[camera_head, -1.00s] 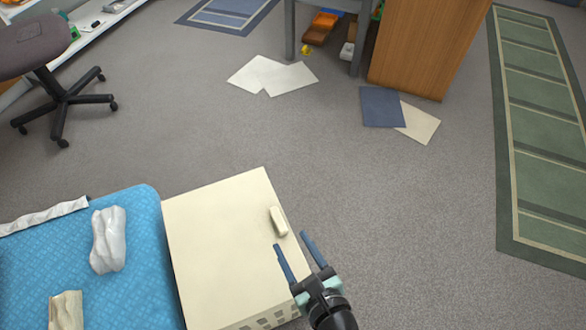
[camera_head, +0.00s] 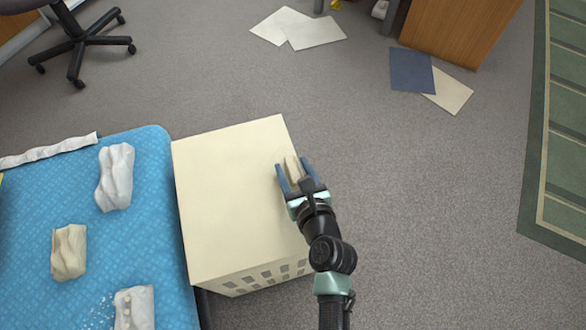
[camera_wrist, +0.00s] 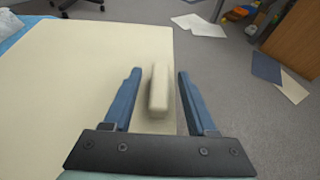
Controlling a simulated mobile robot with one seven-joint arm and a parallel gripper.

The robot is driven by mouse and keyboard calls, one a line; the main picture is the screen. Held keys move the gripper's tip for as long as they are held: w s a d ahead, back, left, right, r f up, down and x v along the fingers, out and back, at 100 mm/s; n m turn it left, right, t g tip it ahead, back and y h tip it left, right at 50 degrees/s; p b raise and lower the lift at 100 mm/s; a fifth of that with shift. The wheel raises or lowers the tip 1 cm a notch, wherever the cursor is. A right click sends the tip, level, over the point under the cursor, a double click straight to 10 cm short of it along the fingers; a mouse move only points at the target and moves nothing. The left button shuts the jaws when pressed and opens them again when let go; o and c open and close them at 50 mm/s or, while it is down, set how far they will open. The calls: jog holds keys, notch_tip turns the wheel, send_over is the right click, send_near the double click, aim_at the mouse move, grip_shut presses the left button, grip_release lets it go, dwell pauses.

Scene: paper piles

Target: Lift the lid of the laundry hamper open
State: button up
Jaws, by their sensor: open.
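The laundry hamper is a cream box with slots in its near side (camera_head: 262,278). Its flat lid (camera_head: 225,180) is closed and also fills the left of the wrist view (camera_wrist: 75,70). A small cream handle (camera_head: 293,168) stands near the lid's right edge. My gripper (camera_head: 293,176) is open above the right part of the lid, with its two blue fingers on either side of the handle. In the wrist view the handle (camera_wrist: 159,90) lies between the open fingers (camera_wrist: 157,88), with gaps on both sides. Whether the fingertips touch the lid I cannot tell.
A blue bed (camera_head: 150,240) with several crumpled cloths stands against the hamper's left side. Paper sheets (camera_head: 300,28) and a blue sheet (camera_head: 411,70) lie on the floor farther back. The carpet (camera_head: 420,200) right of the hamper is clear.

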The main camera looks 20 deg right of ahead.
jog(key=shift+w+f, duration=0.1)
jog(key=shift+w, duration=0.15)
grip_shut()
dwell(1.4)
